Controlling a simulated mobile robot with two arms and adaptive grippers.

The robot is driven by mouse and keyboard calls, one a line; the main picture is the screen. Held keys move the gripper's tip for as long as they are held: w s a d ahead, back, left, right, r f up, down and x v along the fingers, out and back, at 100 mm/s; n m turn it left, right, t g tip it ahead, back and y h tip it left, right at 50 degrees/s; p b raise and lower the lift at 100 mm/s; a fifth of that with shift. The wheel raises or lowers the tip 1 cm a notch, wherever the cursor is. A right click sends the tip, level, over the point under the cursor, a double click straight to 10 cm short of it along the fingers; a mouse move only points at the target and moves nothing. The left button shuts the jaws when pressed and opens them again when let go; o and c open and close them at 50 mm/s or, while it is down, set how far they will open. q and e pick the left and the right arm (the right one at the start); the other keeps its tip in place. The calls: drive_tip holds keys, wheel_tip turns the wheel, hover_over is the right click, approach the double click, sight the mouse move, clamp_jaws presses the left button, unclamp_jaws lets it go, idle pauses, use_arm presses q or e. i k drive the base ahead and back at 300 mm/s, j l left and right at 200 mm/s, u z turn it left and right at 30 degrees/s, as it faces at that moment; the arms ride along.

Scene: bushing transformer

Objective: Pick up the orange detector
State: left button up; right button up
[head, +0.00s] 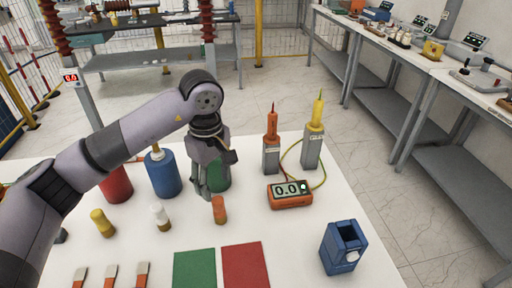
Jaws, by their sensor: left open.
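An orange pointed probe (272,124) stands upright in a grey holder at the back of the white table. Beside it on the right, a yellow pointed probe (317,112) stands in a similar holder. An orange meter (290,195) with a display reading 0.0 lies in front of them, with thin cables near it. I cannot tell for certain which orange item is the detector. My left gripper (207,192) points down, open, left of the probes and the meter. It partly hides a green cylinder (220,178); contact is unclear. My right gripper is out of view.
Red (116,185) and blue (163,176) cylinders stand left of my gripper. A small orange bottle (219,210) stands in front of it. Green (194,269) and red (245,266) mats lie at the front. A blue container (343,247) stands at the right.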

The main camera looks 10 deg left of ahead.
sight(271, 138)
drive_tip(key=l+u, duration=0.25)
drive_tip(key=l, duration=0.55)
drive_tip(key=l+u, duration=0.3)
drive_tip(key=l, duration=0.5)
